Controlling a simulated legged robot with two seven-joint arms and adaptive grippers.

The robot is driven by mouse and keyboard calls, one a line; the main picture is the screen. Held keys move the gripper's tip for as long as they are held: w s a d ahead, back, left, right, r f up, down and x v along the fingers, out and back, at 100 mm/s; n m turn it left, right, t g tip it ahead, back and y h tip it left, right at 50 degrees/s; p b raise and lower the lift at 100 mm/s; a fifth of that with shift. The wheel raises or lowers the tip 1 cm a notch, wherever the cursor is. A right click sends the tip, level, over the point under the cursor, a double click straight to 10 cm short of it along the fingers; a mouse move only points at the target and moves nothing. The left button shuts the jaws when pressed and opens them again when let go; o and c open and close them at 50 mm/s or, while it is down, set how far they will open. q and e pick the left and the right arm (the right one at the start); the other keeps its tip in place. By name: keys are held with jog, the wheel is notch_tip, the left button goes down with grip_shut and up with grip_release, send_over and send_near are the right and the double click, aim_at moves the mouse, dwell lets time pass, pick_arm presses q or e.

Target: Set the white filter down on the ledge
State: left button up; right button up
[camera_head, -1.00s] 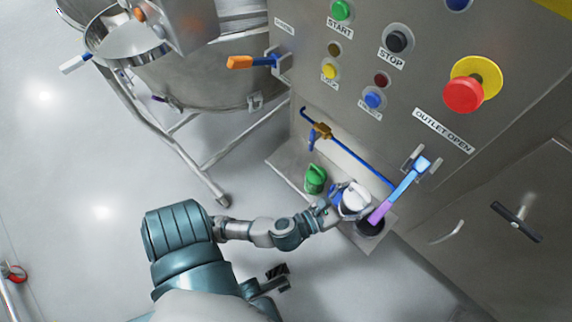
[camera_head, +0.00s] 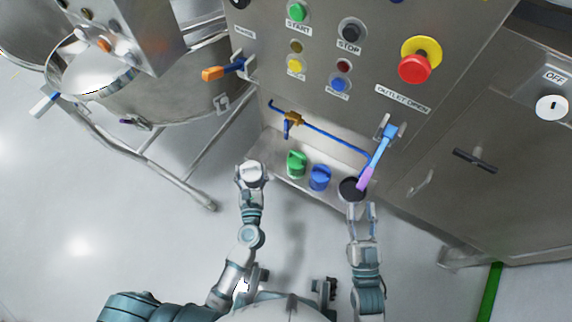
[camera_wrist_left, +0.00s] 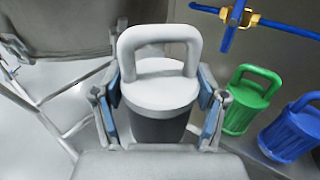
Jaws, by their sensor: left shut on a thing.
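The white filter (camera_head: 252,172) is held in my left gripper (camera_head: 251,181) at the left end of the metal ledge (camera_head: 268,145). In the left wrist view the filter (camera_wrist_left: 160,88) stands upright, with a white lid, a loop handle and a dark grey body. The left gripper's blue-padded fingers (camera_wrist_left: 160,112) close on both sides of it. Whether its base touches the ledge is hidden. My right gripper (camera_head: 361,209) is open and empty, just in front of the dark round opening (camera_head: 351,189) at the ledge's right end.
A green filter (camera_head: 297,164) and a blue filter (camera_head: 320,178) stand on the ledge, right of the white one. A blue pipe (camera_head: 330,138) runs behind them. A blue-and-purple lever (camera_head: 376,160) hangs over the dark opening. A steel vessel (camera_head: 175,85) stands at left.

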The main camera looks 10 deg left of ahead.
aim_at(261, 179)
pick_arm(q)
jog(key=d+f, duration=0.1)
jog(key=w+d, duration=0.1)
jog(key=shift+d+f, duration=0.35)
jog(key=w+a+f+b, duration=0.1)
jog(key=w, duration=0.3)
jog(key=w+a+f+b, duration=0.1)
jog(key=w+f, duration=0.1)
jog(key=w, duration=0.3)
jog(key=w+a+f+b, duration=0.1)
jog(key=w+a+f, duration=0.1)
jog(key=w, duration=0.3)
jog(key=shift+w+a+f+b, duration=0.15)
jog(key=shift+w+b, duration=0.1)
jog(key=shift+b, duration=0.15)
jog(key=o, duration=1.2)
jog(key=shift+d, duration=0.2)
jog(key=shift+o, duration=0.2)
pick_arm(e)
jog(key=s+d+r+m+t, duration=0.1)
jog(key=s+r+t, duration=0.4)
jog(key=t, duration=0.1)
jog(key=shift+d+r+m+t, duration=0.3)
jog(key=shift+d+t, duration=0.05)
jog(key=shift+t, duration=0.05)
pick_arm(q)
jog(key=shift+a, duration=0.1)
pick_arm(e)
jog(key=shift+a, duration=0.1)
